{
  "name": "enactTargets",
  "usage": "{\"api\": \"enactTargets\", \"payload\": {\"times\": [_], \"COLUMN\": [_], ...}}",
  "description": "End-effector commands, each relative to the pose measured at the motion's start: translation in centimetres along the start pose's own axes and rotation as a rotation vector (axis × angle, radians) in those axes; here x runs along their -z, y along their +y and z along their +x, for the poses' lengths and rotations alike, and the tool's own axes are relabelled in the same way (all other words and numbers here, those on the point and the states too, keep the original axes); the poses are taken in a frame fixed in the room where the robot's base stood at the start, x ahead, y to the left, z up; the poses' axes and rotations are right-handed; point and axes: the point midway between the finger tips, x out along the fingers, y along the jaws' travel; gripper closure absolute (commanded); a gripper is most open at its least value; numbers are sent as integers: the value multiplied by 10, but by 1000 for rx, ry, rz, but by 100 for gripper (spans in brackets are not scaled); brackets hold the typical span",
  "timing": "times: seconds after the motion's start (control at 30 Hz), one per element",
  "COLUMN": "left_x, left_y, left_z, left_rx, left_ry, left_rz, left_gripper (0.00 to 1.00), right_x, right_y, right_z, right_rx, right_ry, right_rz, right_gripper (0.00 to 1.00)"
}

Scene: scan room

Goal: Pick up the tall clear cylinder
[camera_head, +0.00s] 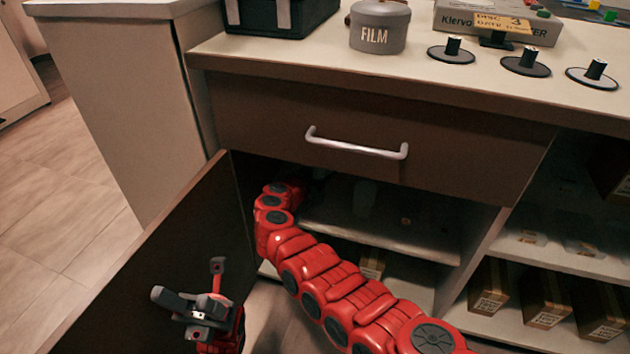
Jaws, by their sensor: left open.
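My left gripper (187,283) is at the lower left, in front of the open cabinet door (130,270). Its fingers are spread apart with nothing between them. A red arm of mine comes from the lower right and reaches into the dark cabinet under the drawer. Its far end goes out of sight behind the drawer front, so my right gripper is hidden. A faint, pale, see-through shape (366,192) stands on the cabinet's upper shelf (420,245), to the right of the arm's far end. It may be the tall clear cylinder, but it is too dim to be sure.
The drawer (360,120) with its silver handle (355,146) is shut above the opening. On the counter stand a grey FILM canister (379,27), a black case (280,15) and several black spindled discs (525,62). Cardboard boxes (547,300) fill the lower right shelf.

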Motion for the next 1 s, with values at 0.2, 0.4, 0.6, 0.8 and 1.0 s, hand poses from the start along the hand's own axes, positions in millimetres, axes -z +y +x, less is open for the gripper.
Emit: {"api": "enactTargets", "payload": {"times": [0.2, 0.4, 0.6, 0.8, 1.0], "left_x": [0, 0, 0, -1, -8], "left_y": [0, 0, 0, 1, 4], "left_z": [0, 0, 0, -1, -14], "left_rx": [-1, -1, -1, -5, -37], "left_ry": [-1, -1, -1, -11, -95], "left_rz": [0, 0, 0, 1, 6], "left_gripper": [50, 50, 50, 50, 50], "right_x": [0, 0, 0, 1, 6], "right_y": [0, 0, 0, 0, 1], "right_z": [0, 0, 0, 0, -2], "right_rx": [0, -1, -1, -1, -1], "right_ry": [0, 0, 1, 0, 0], "right_rz": [0, 0, 0, 0, -1], "right_gripper": [70, 100, 100, 100, 100]}}
